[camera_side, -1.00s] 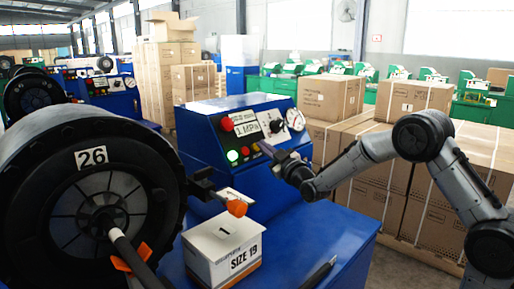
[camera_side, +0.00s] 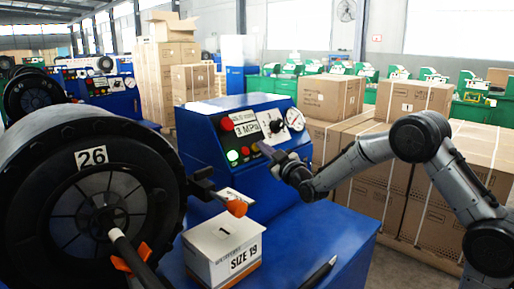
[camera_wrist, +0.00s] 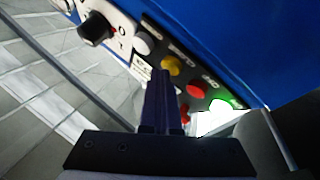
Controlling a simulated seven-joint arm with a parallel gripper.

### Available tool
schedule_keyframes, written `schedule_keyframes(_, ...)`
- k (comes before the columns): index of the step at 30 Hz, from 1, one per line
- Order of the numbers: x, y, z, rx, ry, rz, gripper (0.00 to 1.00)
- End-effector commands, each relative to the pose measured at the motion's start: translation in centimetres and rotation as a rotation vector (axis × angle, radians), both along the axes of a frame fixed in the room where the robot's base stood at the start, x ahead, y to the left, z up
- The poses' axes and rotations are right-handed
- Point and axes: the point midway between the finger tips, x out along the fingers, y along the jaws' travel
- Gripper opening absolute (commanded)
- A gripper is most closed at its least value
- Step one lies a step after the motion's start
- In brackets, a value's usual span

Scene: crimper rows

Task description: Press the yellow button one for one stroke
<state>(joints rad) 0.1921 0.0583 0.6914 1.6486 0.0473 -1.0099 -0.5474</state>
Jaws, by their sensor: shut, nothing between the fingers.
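The yellow button (camera_wrist: 171,66) sits on the dark button strip of the blue control panel, between a white button (camera_wrist: 143,43) and a red button (camera_wrist: 196,90) in the wrist view. My gripper (camera_wrist: 161,76) is shut and empty, with its fingertips just below the yellow button in that picture. I cannot tell whether they touch it. In the side view my gripper (camera_side: 264,149) is at the right end of the button row and covers part of it. The display (camera_side: 246,129) shows 3 MPa.
A lit green button (camera_side: 232,155) and a larger red button (camera_side: 227,124) are on the panel, with a black knob (camera_wrist: 95,28) and a gauge (camera_side: 295,119). A crimper head (camera_side: 95,195), a white box (camera_side: 222,250) and a pen (camera_side: 317,273) are in front.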

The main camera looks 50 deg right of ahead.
Motion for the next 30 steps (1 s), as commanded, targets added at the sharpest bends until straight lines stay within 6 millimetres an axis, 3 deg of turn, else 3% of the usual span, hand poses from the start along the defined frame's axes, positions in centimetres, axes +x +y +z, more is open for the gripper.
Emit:
schedule_keyframes(9, -1.3, 0.0, 0.8, 0.000, 0.001, 0.000, 0.00)
schedule_keyframes(20, -1.4, 0.0, 0.9, 0.000, 0.001, 0.000, 0.00)
schedule_keyframes(30, -3.7, 0.0, 2.5, 0.000, -0.001, 0.000, 0.00)
